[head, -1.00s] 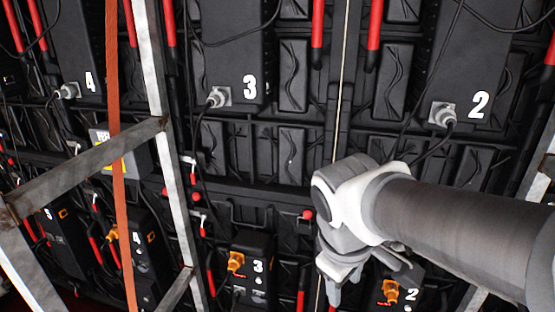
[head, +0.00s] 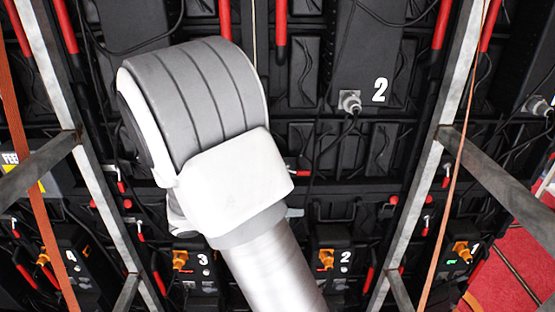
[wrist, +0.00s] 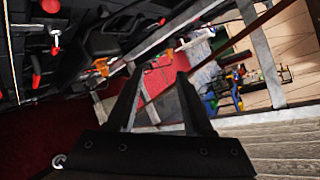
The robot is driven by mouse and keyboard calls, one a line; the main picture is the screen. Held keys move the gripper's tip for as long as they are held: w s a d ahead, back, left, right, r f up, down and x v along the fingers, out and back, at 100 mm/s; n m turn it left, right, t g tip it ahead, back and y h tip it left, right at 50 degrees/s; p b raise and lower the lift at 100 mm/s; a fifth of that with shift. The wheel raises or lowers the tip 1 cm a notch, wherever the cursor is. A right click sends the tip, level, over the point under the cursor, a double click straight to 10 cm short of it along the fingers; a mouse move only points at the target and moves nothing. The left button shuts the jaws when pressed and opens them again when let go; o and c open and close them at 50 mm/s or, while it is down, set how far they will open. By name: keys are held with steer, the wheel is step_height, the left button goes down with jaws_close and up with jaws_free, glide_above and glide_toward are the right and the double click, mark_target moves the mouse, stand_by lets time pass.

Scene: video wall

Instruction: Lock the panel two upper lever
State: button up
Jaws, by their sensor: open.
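The black panel marked 2 (head: 372,50) is right of centre in the head view, with a grey cable connector on its lower edge. Red bars (head: 281,25) and (head: 443,22) hang at the top on either side of it. A small red-ended lever (head: 300,173) shows at its lower left, beside my arm. I cannot tell which part is the upper lever. In the head view my arm hides my gripper. In the wrist view my gripper (wrist: 160,74) is open and empty, its fingers apart. Red-knobbed levers (wrist: 55,42) show at the upper left there, away from the fingers.
A black box marked 2 (head: 332,262) with an orange connector is below the panel. Metal frame bars (head: 425,160) and orange straps (head: 455,190) stand in front of the wall on both sides. Red floor (head: 515,270) shows at lower right.

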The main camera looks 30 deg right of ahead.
mark_target(302, 174)
steer(key=w+a+f+n+t+h+p, duration=0.1)
steer(key=w+a+n+t+h+p, duration=0.15)
steer(key=w+n+t, duration=0.7)
steer(key=w+d+n+g, duration=0.1)
steer(key=d, duration=0.4)
steer(key=w+d+g+p, duration=0.1)
steer(key=w+d, duration=0.1)
steer(key=d, duration=0.4)
steer(key=w+d+n+g+h, duration=0.1)
steer(key=d+g, duration=0.1)
steer(key=d, duration=0.3)
steer(key=shift+w+d+f+n, duration=0.15)
steer(key=shift+w+f+n, duration=0.1)
steer(key=shift+n, duration=0.1)
jaws_close()
